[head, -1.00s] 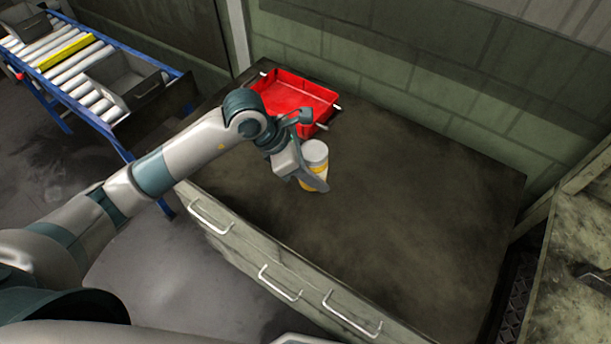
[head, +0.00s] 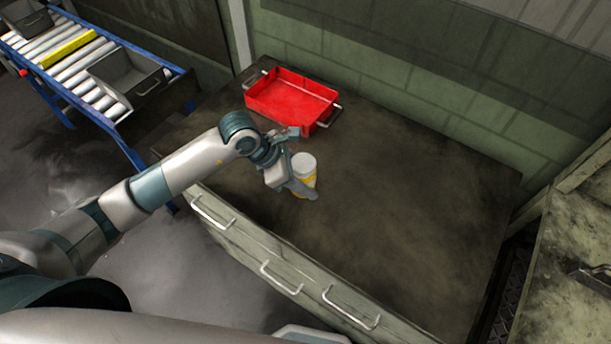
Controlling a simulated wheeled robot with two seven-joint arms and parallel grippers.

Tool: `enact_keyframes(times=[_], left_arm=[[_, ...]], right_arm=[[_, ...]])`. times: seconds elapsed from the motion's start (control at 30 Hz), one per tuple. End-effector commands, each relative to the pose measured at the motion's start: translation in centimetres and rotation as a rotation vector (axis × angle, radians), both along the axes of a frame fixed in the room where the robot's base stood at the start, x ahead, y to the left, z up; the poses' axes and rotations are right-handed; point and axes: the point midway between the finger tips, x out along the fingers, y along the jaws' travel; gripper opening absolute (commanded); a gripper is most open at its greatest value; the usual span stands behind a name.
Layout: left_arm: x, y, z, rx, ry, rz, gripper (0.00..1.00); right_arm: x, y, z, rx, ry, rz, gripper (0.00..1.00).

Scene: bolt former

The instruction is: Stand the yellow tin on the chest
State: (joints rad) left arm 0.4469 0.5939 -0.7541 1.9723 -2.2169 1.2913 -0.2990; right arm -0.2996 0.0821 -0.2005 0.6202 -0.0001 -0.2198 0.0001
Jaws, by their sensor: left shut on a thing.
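The yellow tin (head: 304,168) has a white upper part and a yellow lower part. It is upright over the dark top of the chest (head: 400,215), near the chest's left front part. My left gripper (head: 302,190) is shut on the tin, with a finger across its lower front. The finger hides the tin's base, so I cannot tell whether it touches the top. My right gripper is not in view.
A red tray (head: 292,97) with handles stands at the back left of the chest top, behind the tin. The middle and right of the top are clear. A roller conveyor (head: 60,50) with grey bins (head: 128,77) stands at the left. A green block wall is behind the chest.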

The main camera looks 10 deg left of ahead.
Motion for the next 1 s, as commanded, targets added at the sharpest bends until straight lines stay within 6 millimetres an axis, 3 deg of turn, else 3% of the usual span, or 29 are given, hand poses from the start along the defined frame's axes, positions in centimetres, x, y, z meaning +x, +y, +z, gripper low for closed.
enact_keyframes(times=[0.37, 0.4, 0.47, 0.5, 1.0], left_arm=[[0.04, -0.03, -0.42, 0.000, -0.002, 0.000, 0.20], [0.02, -0.02, -0.48, 0.001, -0.001, 0.000, 0.50], [0.01, -0.01, -0.39, 0.001, -0.001, 0.000, 0.65], [0.01, -0.01, -0.39, 0.001, -0.001, 0.000, 0.67], [-0.08, 0.40, 0.29, 0.001, -0.003, -0.001, 0.67]], right_arm=[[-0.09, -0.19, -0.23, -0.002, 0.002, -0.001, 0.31], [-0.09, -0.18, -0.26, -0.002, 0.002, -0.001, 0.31], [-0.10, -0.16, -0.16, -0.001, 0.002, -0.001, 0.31], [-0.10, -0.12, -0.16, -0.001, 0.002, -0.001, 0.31], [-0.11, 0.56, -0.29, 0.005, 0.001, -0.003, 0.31]])
